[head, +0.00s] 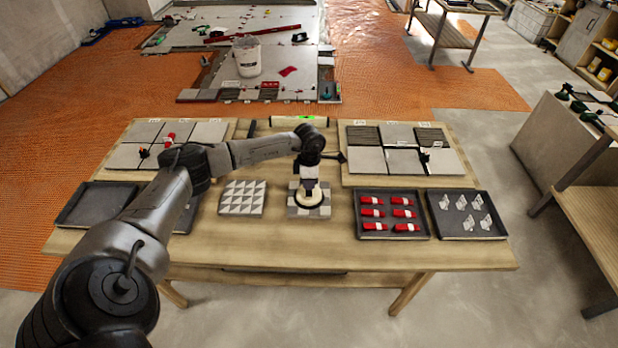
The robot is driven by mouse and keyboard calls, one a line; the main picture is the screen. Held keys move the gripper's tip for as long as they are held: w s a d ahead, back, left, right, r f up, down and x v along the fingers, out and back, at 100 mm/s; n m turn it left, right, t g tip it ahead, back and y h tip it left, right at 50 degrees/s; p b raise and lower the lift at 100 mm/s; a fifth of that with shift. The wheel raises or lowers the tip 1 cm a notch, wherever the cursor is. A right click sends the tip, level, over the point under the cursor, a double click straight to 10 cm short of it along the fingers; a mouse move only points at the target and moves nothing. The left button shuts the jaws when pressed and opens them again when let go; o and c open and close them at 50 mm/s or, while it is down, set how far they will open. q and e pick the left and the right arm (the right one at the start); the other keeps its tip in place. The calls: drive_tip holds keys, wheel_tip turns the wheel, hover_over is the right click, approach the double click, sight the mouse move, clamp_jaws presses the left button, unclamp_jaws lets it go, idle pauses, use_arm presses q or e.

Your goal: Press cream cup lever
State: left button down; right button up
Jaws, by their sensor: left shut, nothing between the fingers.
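The cream cup (313,205), a pale round suction cup, sits on a grey patterned tile (297,212) at the front middle of the wooden table. My left gripper (309,187) points down right over the cup and is shut with nothing held. It covers the cup's middle, so I cannot make out the lever or whether the fingers touch it. My right gripper is not in view.
A triangle-patterned tile (242,198) lies left of the cup. A tray of red wedges (392,235) and a tray of white clips (467,236) stand on the right. Boards with tiles (370,160) lie at the back. A spirit level (299,121) lies at the far edge.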

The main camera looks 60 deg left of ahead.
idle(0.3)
use_arm(q)
drive_tip(key=shift+s+f+y, duration=0.1)
drive_tip(key=shift+f+y, duration=0.3)
drive_tip(key=shift+f, duration=0.15)
drive_tip(key=shift+r, duration=0.25)
drive_tip(key=shift+r+p, duration=0.5)
drive_tip(key=shift+r, duration=0.15)
